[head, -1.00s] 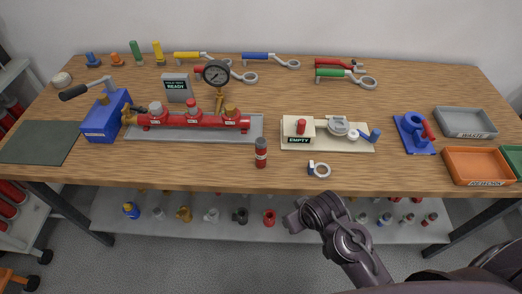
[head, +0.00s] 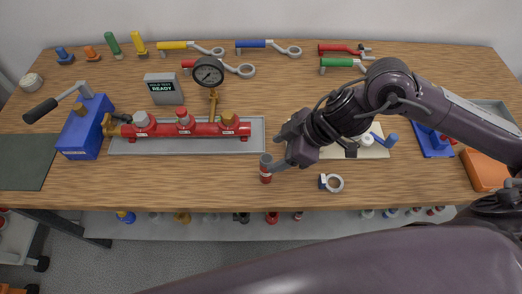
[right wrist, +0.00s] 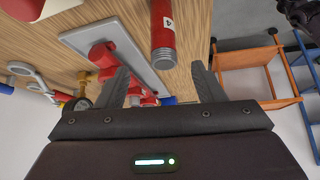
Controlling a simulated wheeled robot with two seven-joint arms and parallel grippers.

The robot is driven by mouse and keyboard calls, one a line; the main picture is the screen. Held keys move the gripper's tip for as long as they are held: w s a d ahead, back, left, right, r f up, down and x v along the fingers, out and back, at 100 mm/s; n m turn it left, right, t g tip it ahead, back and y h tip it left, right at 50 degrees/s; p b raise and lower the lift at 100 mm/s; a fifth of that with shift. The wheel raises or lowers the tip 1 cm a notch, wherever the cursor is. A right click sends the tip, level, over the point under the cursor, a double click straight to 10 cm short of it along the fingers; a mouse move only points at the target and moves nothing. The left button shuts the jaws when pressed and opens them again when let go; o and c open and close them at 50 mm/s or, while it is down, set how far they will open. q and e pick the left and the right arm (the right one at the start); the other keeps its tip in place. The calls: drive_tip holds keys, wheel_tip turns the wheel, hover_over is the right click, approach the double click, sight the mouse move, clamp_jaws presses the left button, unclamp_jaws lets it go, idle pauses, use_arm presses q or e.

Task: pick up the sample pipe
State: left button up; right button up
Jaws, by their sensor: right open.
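The sample pipe, a short red cylinder with dark grey ends (head: 265,175), stands upright near the front edge of the table. In the right wrist view the pipe (right wrist: 163,28) shows a white label with a 4. My right gripper (head: 279,163) reaches in from the right, just beside the pipe, and partly overlaps it in the head view. In the right wrist view its two fingers (right wrist: 160,75) are spread wide and empty, with the pipe ahead of the gap between them. I cannot tell whether either finger touches it. My left gripper is not in view.
A red manifold (head: 205,130) on a grey tray stands behind the pipe, with a pressure gauge (head: 208,72). A blue pump (head: 84,135) is at left. A cream board (head: 375,151) sits partly under my arm.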

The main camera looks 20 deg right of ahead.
sight(273, 159)
drive_tip(key=shift+s+a+f, duration=0.15)
drive_tip(key=shift+a+f, duration=0.05)
drive_tip(key=shift+f, duration=0.35)
drive_tip(key=shift+s+a+f, duration=0.15)
drive_tip(key=shift+a+f, duration=0.05)
drive_tip(key=shift+f, duration=0.3)
drive_tip(key=p+x, duration=0.1)
drive_tip(key=x, duration=0.2)
drive_tip(key=shift+w+f, duration=0.25)
drive_tip(key=shift+f, duration=0.15)
drive_tip(key=shift+a+f, duration=0.15)
drive_tip(key=shift+f, duration=0.15)
drive_tip(key=shift+w+a+f, duration=0.1)
drive_tip(key=shift+f, duration=0.05)
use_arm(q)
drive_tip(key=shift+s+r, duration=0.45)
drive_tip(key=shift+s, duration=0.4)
use_arm(e)
drive_tip(key=c, duration=1.2)
drive_tip(key=shift+c, duration=0.2)
